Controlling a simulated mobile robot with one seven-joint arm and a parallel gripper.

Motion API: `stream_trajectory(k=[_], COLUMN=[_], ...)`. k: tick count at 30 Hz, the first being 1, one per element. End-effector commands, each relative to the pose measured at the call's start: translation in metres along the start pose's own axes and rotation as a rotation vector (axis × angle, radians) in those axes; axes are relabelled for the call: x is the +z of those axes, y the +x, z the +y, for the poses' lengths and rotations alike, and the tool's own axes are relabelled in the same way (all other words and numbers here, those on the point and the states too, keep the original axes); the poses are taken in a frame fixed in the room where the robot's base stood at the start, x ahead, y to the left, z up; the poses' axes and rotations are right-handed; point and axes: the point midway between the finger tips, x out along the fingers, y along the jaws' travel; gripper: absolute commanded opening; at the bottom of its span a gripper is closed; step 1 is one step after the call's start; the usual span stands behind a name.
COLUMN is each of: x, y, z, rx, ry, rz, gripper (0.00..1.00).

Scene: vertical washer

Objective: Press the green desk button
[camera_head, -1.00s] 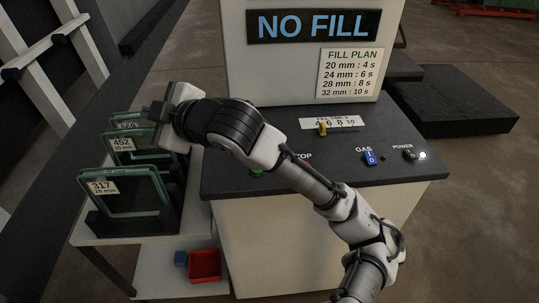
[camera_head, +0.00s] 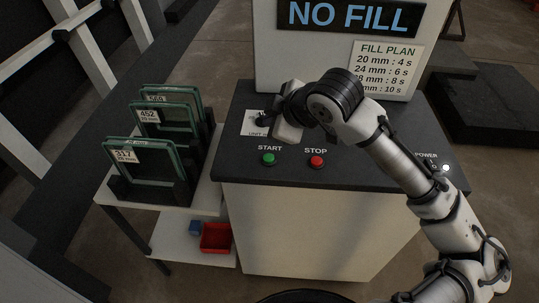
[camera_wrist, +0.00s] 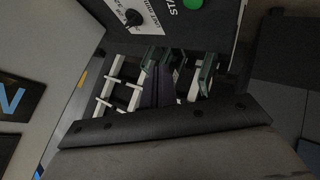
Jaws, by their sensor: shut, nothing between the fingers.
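The green button (camera_head: 268,159), labelled START, is on the front left of the dark desk top. It also shows at the top edge of the wrist view (camera_wrist: 193,4). My gripper (camera_head: 263,121) is above the desk behind the button, over a white label plate, and apart from the button. In the wrist view its dark fingers (camera_wrist: 159,72) are together with nothing between them. The gripper and wrist hide part of the label plate in the head view; a black knob (camera_wrist: 133,17) shows on that plate in the wrist view.
A red STOP button (camera_head: 316,161) is just right of the green one. A white cabinet (camera_head: 300,62) with a NO FILL sign rises behind. A rack with several glass panes (camera_head: 152,160) stands left of the desk. A red bin (camera_head: 216,238) is on the lower shelf.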

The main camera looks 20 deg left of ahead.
Motion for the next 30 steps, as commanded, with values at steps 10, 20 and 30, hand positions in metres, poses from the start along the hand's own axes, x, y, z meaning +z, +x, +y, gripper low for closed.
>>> stream_trajectory(k=[10, 20, 30], x=[0.011, 0.035, 0.044], y=[0.015, 0.048, 0.062], z=[-0.01, -0.035, -0.045], rx=[0.001, 0.0, 0.001], ry=[0.0, 0.0, 0.0], rz=[0.0, -0.001, 0.002], gripper=[0.0, 0.0, 0.0])
